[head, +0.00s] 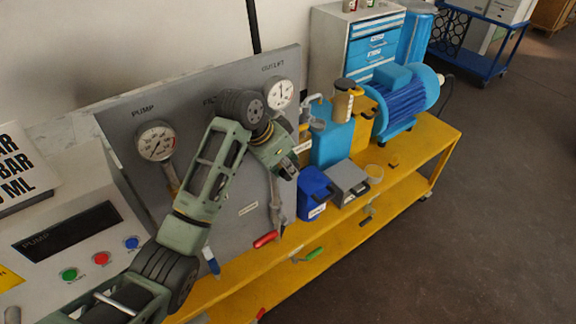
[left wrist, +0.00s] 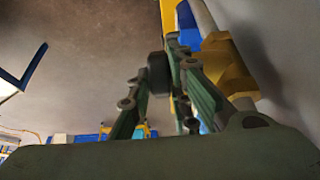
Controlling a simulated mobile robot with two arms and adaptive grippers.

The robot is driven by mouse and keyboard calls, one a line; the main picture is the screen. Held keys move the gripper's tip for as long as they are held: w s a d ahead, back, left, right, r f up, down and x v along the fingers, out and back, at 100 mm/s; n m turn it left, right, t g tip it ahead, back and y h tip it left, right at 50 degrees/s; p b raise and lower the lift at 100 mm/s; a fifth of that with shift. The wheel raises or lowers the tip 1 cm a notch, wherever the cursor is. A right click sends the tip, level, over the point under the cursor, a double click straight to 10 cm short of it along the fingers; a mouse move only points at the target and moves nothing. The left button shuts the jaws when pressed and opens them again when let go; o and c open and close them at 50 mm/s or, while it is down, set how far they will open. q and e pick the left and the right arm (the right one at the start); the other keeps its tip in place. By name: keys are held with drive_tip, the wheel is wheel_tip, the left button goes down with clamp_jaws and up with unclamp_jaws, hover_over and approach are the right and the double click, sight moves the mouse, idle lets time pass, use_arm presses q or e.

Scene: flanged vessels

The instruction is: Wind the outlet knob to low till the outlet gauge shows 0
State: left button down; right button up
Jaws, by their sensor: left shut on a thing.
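The outlet gauge (head: 279,93) is a round white dial under the OUTLET label on the grey panel (head: 240,185). Its needle is too small to read surely. My left gripper (head: 287,167) is at the panel just below this gauge. In the left wrist view its green fingers close on a dark round knob (left wrist: 157,72), which I take for the outlet knob. In the head view the gripper and wrist hide the knob. The pump gauge (head: 156,141) is at the panel's left. My right gripper is not in view.
Right of the panel, the yellow bench (head: 425,150) carries a blue motor (head: 407,98), a blue canister (head: 314,190) and a grey box (head: 348,180). A red-handled valve lever (head: 266,239) hangs below my gripper. The floor at the right is clear.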

use_arm(q)
drive_tip(key=shift+s+a+f+t+h+b, duration=0.2)
drive_tip(key=shift+t+h+b, duration=0.2)
drive_tip(key=shift+t+h, duration=0.3)
drive_tip(key=shift+a+f+t+h+b, duration=0.15)
drive_tip(key=shift+t+h+b, duration=0.15)
drive_tip(key=shift+h+b, duration=0.35)
drive_tip(key=shift+f+t+h+b, duration=0.1)
drive_tip(key=shift+t+h+b, duration=0.6)
drive_tip(key=shift+b, duration=0.25)
drive_tip(key=shift+h+b, duration=0.55)
drive_tip(key=shift+b, duration=0.1)
drive_tip(key=shift+r, duration=0.2)
drive_tip(key=c, duration=1.9)
unclamp_jaws()
drive_tip(key=shift+s, duration=0.1)
drive_tip(key=shift+a, duration=0.1)
